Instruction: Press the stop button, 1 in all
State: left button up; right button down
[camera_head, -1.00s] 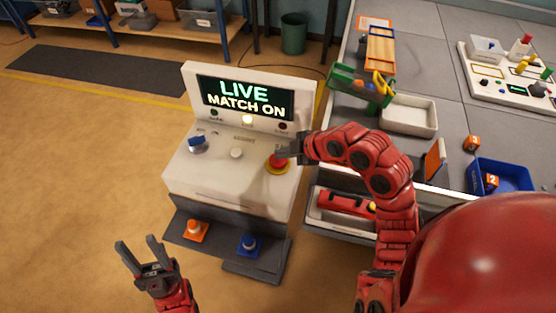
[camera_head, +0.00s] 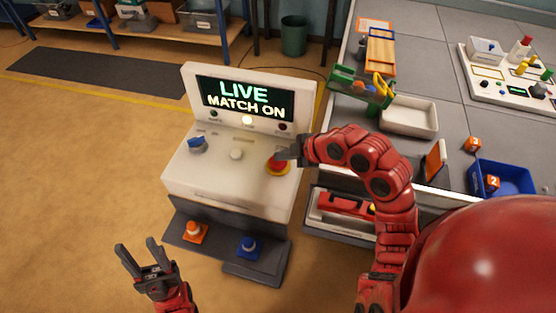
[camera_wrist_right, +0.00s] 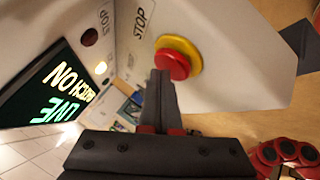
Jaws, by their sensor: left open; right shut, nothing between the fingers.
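The red stop button (camera_head: 277,160) with its yellow collar is on the right side of the white console (camera_head: 205,170). In the right wrist view the button (camera_wrist_right: 173,64) shows beside the word STOP. My right gripper (camera_head: 284,154) is shut and empty, its tips at the button in the head view. In the wrist view the shut fingers (camera_wrist_right: 158,85) overlap the button's lower left edge; I cannot tell whether they touch it. The console screen (camera_head: 245,98) reads LIVE MATCH ON, with the middle lamp lit. My left gripper (camera_head: 143,258) is open and empty, low at the left.
A blue knob (camera_head: 197,144) and a white button (camera_head: 236,154) share the console top. A table with a white tray (camera_head: 408,117) and a blue bin (camera_head: 516,181) is at the right.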

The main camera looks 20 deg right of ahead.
aim_at(283, 162)
jog(key=shift+f, duration=0.3)
jog(key=shift+r, duration=0.2)
dwell(0.3)
jog(key=shift+r, duration=0.85)
jog(key=shift+r+p, duration=1.25)
jog(key=shift+r, duration=1.3)
jog(key=shift+f, duration=0.1)
